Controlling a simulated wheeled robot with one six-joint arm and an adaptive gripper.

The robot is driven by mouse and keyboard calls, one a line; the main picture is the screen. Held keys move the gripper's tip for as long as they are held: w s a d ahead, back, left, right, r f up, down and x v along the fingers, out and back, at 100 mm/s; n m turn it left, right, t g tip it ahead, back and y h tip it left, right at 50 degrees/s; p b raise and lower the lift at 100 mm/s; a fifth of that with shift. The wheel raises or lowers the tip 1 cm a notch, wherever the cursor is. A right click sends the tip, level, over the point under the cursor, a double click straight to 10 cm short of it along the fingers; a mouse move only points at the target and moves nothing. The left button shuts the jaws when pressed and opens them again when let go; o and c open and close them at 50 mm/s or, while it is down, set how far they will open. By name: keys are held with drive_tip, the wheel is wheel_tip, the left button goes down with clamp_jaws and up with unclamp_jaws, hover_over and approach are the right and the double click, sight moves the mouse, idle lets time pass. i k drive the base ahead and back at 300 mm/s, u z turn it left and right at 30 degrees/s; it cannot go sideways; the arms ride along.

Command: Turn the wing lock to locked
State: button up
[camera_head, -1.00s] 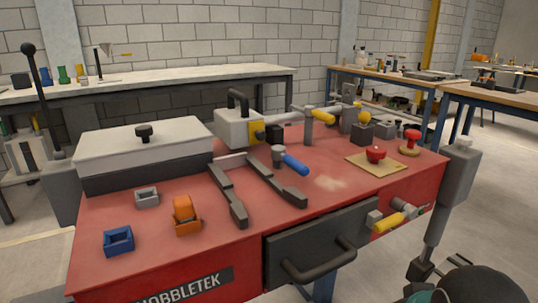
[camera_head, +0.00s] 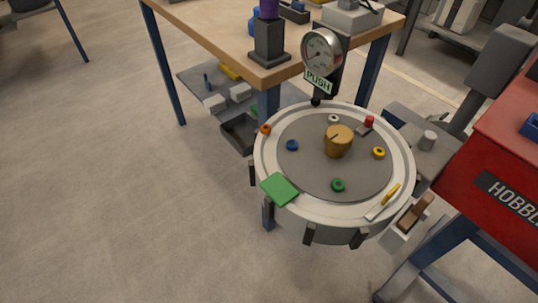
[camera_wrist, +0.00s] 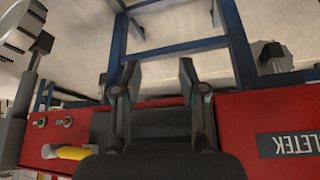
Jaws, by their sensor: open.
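I cannot tell for sure which part is the wing lock. A small yellow lever (camera_head: 390,194) lies along a pale plate at the front right rim of a round table (camera_head: 263,165); any lock marking is too small to read. A yellow-handled fitting (camera_wrist: 72,153) is on the front of the red bench (camera_wrist: 241,115) in the wrist view. My gripper (camera_wrist: 156,70) shows in the wrist view with its two dark fingers wide apart and nothing between them. It is near the red bench front, apart from the yellow handle. It is not in the head view.
The round table carries a gold knob (camera_head: 338,142), coloured rings, a green pad (camera_head: 279,188) and a gauge (camera_head: 321,50). A brown-handled lever (camera_head: 414,214) sticks out at its right. A wooden bench (camera_head: 207,29) stands behind.

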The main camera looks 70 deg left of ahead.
sight(380, 206)
drive_tip(key=u, duration=0.4)
drive_tip(key=k, duration=0.35)
drive_tip(key=u, duration=1.6)
